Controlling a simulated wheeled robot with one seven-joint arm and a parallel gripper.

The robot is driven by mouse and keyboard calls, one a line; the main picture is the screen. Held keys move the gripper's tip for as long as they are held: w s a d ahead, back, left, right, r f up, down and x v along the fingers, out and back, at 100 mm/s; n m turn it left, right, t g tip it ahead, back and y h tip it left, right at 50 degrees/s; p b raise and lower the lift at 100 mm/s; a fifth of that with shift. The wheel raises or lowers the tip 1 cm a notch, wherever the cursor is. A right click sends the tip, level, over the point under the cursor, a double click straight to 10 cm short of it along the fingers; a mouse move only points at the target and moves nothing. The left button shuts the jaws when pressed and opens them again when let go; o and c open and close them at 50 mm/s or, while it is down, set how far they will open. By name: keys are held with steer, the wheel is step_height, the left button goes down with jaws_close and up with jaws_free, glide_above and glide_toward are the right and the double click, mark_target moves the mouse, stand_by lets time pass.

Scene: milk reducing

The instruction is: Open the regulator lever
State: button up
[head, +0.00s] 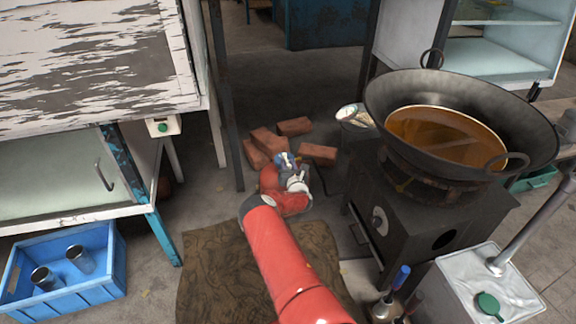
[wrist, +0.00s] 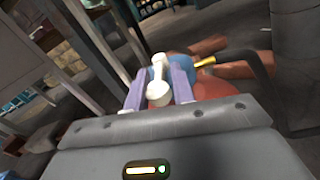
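My gripper (wrist: 159,90) has its two pale purple fingers apart, one on each side of a white, round-ended piece (wrist: 158,92) that looks like the regulator lever. I cannot tell whether the fingers touch it. Behind it is the blue regulator body (wrist: 182,67) with a yellow piece (wrist: 205,62) at its right. A red rounded surface, apparently the gas cylinder (wrist: 215,88), lies below. In the head view my red arm reaches to the blue regulator (head: 284,160), in front of the bricks; my wrist hides much of the cylinder there.
Several bricks (head: 295,127) lie just behind the regulator. A black stove (head: 400,215) with a large wok (head: 385,90) stands at the right. A dark hose (wrist: 262,65) curves at the right in the wrist view. A blue crate (head: 105,275) sits at left.

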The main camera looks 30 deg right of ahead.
steer(key=o, duration=0.4)
steer(key=shift+c, duration=0.2)
steer(key=p+v, duration=0.1)
steer(key=v, duration=0.6)
steer(key=shift+s, duration=0.4)
steer(key=shift+f, duration=0.1)
